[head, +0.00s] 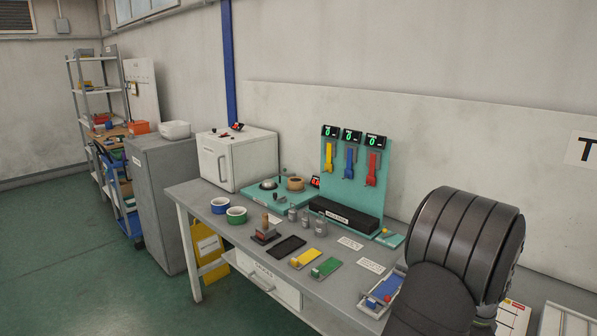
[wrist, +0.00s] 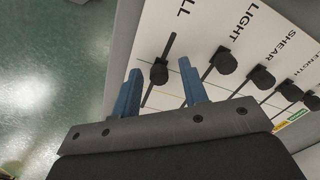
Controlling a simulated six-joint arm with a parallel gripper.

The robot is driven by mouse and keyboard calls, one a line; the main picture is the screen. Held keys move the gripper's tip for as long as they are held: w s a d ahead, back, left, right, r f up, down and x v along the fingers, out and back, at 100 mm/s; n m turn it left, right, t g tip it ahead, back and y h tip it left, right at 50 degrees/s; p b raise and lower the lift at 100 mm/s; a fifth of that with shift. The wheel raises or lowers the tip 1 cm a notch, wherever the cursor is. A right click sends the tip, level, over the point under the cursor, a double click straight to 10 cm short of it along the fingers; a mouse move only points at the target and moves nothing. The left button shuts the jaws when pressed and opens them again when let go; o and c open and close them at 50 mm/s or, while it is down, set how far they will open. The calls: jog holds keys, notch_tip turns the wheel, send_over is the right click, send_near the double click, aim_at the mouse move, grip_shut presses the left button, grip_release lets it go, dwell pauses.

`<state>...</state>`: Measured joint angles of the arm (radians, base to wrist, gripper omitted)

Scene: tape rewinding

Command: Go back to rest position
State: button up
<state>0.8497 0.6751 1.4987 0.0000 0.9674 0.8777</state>
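In the wrist view my gripper (wrist: 160,75) shows as two blue fingers set apart. It is open, with nothing held between the fingers. Past the fingertips is a white panel (wrist: 180,30) with black slider knobs. The nearest knob (wrist: 159,73) appears in the gap between the fingers; I cannot tell how far below them it is. In the head view my dark arm fills the lower right, and the gripper itself is hidden. A teal tape station (head: 270,197) with a brown reel (head: 296,184) stands on the grey workbench (head: 214,222).
More slider knobs (wrist: 224,61) run to the right on the panel. Green floor (wrist: 45,60) is open at left.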

jog(key=shift+s+d+r, duration=0.1)
jog(key=shift+d+r, duration=0.05)
jog(key=shift+r, duration=0.45)
notch_tip(320, 180, up, 16)
notch_tip(320, 180, down, 17)
jog(key=shift+r, duration=0.2)
jog(key=w+a, duration=0.3)
jog(key=shift+a+f, duration=0.1)
jog(key=shift+f, duration=0.2)
notch_tip(320, 180, up, 17)
jog(key=w+a+f+m, duration=0.1)
jog(key=w+m, duration=0.6)
jog(key=w, duration=0.8)
jog(key=shift+a, duration=0.85)
